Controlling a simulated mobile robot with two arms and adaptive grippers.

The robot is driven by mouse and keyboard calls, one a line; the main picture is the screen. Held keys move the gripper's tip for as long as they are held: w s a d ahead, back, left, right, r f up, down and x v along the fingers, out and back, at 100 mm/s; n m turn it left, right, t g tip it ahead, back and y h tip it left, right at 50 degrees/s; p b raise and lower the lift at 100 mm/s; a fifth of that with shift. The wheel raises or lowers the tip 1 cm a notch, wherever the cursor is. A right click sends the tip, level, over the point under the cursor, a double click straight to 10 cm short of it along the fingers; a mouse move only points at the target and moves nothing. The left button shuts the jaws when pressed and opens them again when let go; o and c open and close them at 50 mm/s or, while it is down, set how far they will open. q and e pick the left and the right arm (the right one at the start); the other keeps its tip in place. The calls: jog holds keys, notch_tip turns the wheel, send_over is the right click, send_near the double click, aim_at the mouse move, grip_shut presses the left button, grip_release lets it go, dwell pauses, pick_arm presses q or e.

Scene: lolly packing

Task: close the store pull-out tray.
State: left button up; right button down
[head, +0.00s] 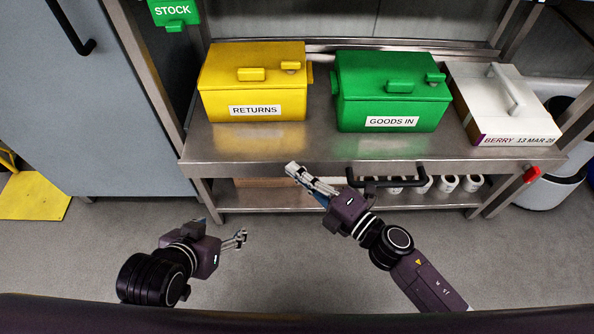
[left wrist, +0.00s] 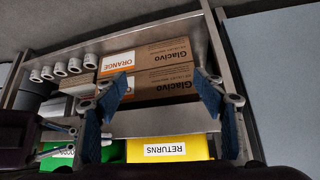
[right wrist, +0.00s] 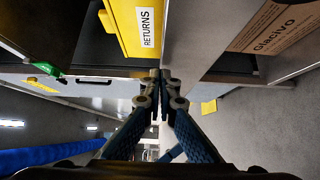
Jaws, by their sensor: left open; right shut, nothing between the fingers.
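A black bar handle (head: 393,183) is on the front edge of the steel bench (head: 260,150), right of centre in the head view. I take it as the pull-out tray's handle; how far the tray stands out I cannot tell. My right gripper (head: 292,169) is shut and empty at the bench's front edge, left of the handle and not on it. It shows in the right wrist view (right wrist: 160,78) with fingertips together. My left gripper (head: 241,238) is open and empty, lower and in front of the bench. The left wrist view (left wrist: 160,85) shows its fingers apart.
A yellow RETURNS box (head: 255,60), a green GOODS IN box (head: 390,85) and a white BERRY box (head: 490,85) stand on the bench. Glacivo cartons (left wrist: 165,88) and several white rolls (left wrist: 60,70) sit on the lower shelf. The floor (head: 300,260) in front is clear.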

aim_at(298, 144)
jog(key=w, duration=0.6)
jog(key=shift+w+a, duration=0.1)
jog(key=shift+w, duration=1.5)
pick_arm(q)
jog(key=shift+w+d+r+t, duration=0.25)
jog(key=shift+w+r+t, duration=0.05)
jog(key=shift+w+r, duration=0.2)
pick_arm(e)
jog(key=shift+w+r, duration=0.1)
jog(key=shift+r, duration=0.1)
pick_arm(q)
jog(key=shift+s, duration=0.1)
